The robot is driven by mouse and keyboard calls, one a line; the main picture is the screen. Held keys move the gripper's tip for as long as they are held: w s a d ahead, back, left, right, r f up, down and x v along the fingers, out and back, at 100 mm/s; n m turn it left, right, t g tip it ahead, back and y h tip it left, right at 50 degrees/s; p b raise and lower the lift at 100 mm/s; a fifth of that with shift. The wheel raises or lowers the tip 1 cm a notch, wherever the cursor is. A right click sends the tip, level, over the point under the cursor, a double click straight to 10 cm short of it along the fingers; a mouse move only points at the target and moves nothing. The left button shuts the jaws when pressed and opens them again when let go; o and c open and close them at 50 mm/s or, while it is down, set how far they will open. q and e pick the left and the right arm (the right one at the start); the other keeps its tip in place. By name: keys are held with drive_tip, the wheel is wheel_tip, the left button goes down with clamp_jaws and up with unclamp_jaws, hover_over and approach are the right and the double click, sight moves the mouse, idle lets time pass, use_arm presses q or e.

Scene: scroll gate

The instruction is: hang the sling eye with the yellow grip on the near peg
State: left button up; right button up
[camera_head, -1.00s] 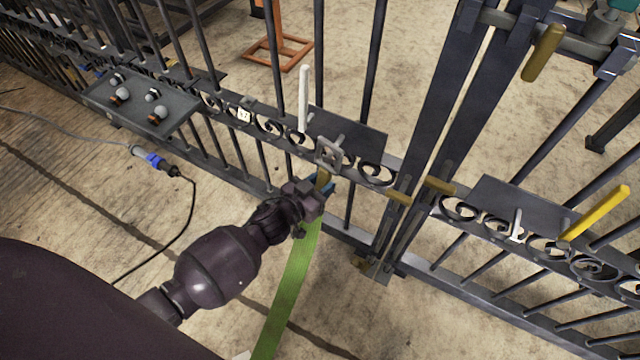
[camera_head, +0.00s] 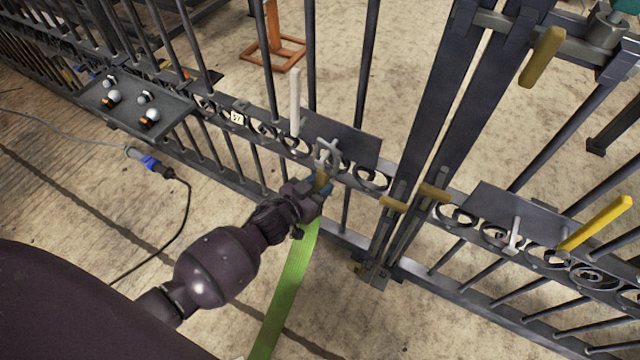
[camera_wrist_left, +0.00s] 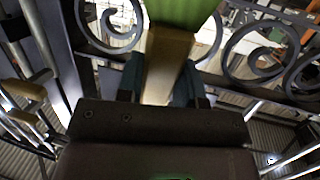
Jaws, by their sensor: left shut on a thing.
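My left gripper (camera_head: 316,190) is shut on the yellow grip (camera_head: 321,180) of the sling eye, in front of the gate. The grey metal eye (camera_head: 322,158) stands above the grip, at the left dark plate with its grey peg (camera_head: 337,144). Eye and peg overlap in the head view; I cannot tell whether the eye is around the peg or only in front of it. The green sling (camera_head: 288,290) hangs down below the gripper. In the left wrist view the grip (camera_wrist_left: 166,68) sits between both fingers. The right gripper is not in view.
A white upright bar (camera_head: 295,102) rises left of the peg. The right plate (camera_head: 505,208) has another grey peg (camera_head: 514,235) and a yellow bar (camera_head: 597,222). A tray with knobs (camera_head: 135,108) is on the fence at left. Iron scrolls and bars surround the gripper.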

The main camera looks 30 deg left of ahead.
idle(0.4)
use_arm(q)
drive_tip(key=o, duration=1.1)
drive_tip(key=shift+o, duration=0.4)
drive_tip(key=shift+o, duration=0.8)
drive_tip(key=shift+f, duration=0.1)
